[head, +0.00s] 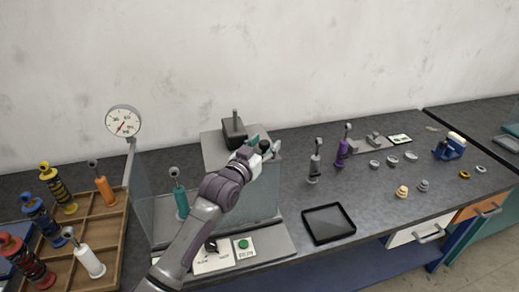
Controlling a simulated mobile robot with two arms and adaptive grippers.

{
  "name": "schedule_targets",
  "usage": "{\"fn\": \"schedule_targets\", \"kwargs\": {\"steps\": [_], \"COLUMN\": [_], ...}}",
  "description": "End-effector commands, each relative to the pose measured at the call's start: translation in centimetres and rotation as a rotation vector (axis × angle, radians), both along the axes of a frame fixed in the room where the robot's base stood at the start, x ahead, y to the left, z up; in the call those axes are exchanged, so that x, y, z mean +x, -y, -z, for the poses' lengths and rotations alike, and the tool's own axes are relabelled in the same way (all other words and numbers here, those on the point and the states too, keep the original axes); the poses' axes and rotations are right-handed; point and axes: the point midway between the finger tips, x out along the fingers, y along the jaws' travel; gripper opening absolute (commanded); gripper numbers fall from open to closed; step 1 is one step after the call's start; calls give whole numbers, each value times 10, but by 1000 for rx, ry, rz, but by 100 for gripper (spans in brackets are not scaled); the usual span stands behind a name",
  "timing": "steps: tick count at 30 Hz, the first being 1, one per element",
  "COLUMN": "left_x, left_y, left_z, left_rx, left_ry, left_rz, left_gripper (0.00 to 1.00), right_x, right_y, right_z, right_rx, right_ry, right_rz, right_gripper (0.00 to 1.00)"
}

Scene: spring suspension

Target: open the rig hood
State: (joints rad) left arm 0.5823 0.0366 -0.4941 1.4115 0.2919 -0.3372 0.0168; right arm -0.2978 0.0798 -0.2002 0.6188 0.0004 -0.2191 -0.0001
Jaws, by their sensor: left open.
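The rig stands at the middle of the bench, with a grey base (268,244), a grey back column and a dark head block (234,132) on top. Its hood (262,200) is of clear panels standing around the work space; its exact position is hard to tell. A teal shock absorber (181,198) stands upright behind the panels. My left gripper (268,150) is open and empty at the upper right part of the rig, in front of the column. Whether it touches the hood cannot be told. My left forearm hides part of the hood and base front. My right gripper is not in view.
A round dial gauge (123,121) stands left of the rig. A wooden tray (112,236) with several shock absorbers lies at the left. A black tray (328,223) sits right of the rig. Grey and purple (341,150) shocks, small rings and a blue tool (450,148) are farther right.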

Motion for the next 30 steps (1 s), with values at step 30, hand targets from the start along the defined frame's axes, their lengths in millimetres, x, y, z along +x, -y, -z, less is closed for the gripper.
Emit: {"fn": "schedule_targets", "kwargs": {"steps": [30], "left_x": [-103], "left_y": [-57], "left_z": [0], "left_rx": [0], "left_ry": [-1], "left_rz": [0], "left_gripper": [57], "right_x": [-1], "right_y": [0], "right_z": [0], "right_rx": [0], "right_ry": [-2], "right_rz": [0], "right_gripper": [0]}}
